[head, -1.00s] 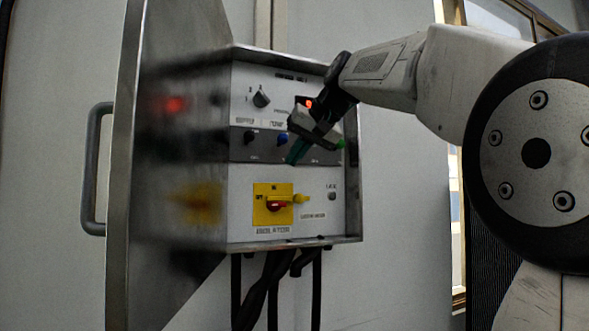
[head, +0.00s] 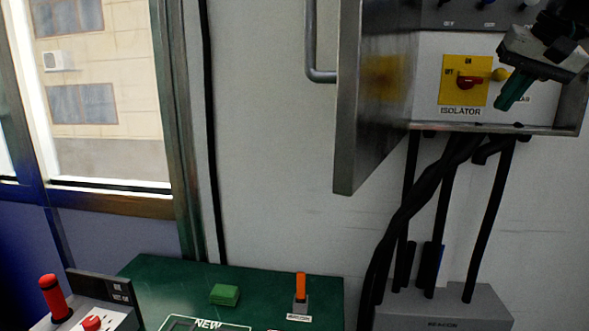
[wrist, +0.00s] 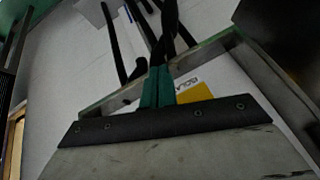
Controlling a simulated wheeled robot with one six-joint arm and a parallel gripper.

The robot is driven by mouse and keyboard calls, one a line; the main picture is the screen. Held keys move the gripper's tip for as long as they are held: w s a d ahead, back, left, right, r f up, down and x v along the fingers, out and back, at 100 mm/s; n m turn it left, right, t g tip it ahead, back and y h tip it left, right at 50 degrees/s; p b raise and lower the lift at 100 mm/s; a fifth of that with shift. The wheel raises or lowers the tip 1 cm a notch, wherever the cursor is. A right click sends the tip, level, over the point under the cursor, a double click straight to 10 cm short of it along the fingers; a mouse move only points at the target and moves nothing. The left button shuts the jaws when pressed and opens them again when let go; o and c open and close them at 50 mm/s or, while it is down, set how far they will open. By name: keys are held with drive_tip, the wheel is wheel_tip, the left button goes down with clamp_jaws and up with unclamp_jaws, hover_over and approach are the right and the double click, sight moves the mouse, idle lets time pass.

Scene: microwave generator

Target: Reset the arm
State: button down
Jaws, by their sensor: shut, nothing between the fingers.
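My gripper (head: 516,88) is at the upper right of the head view, in front of the lower right part of the control box. Its green fingers are together with nothing between them. In the wrist view the green fingers (wrist: 158,86) are side by side, with the box's lower edge and part of the yellow plate behind them. The control box (head: 427,92) is cut off by the top of the head view. Its yellow isolator plate (head: 450,92) carries a red knob (head: 470,82), left of my gripper. I cannot tell whether the fingers touch the box.
The metal door (head: 352,110) of the box stands open on its left. Black cables (head: 408,215) run down from the box to a grey unit (head: 455,305). A green table (head: 160,275) at lower left holds a green block (head: 224,294) and an orange-handled lever (head: 300,285).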

drive_tip(key=s+a+f+n+g, duration=0.1)
drive_tip(key=s+a+f, duration=0.3)
drive_tip(key=s+f, duration=0.4)
drive_tip(key=s+a+f+n+g, duration=0.2)
drive_tip(key=s+a+f, duration=0.2)
drive_tip(key=s+f, duration=0.4)
drive_tip(key=s+a+f+n+g+h, duration=0.1)
drive_tip(key=s+a+f, duration=0.3)
drive_tip(key=s+f, duration=0.4)
wheel_tip(320, 180, down, 4)
drive_tip(key=shift+s+f+g, duration=0.15)
drive_tip(key=shift+s+g, duration=0.25)
drive_tip(key=shift+g, duration=0.1)
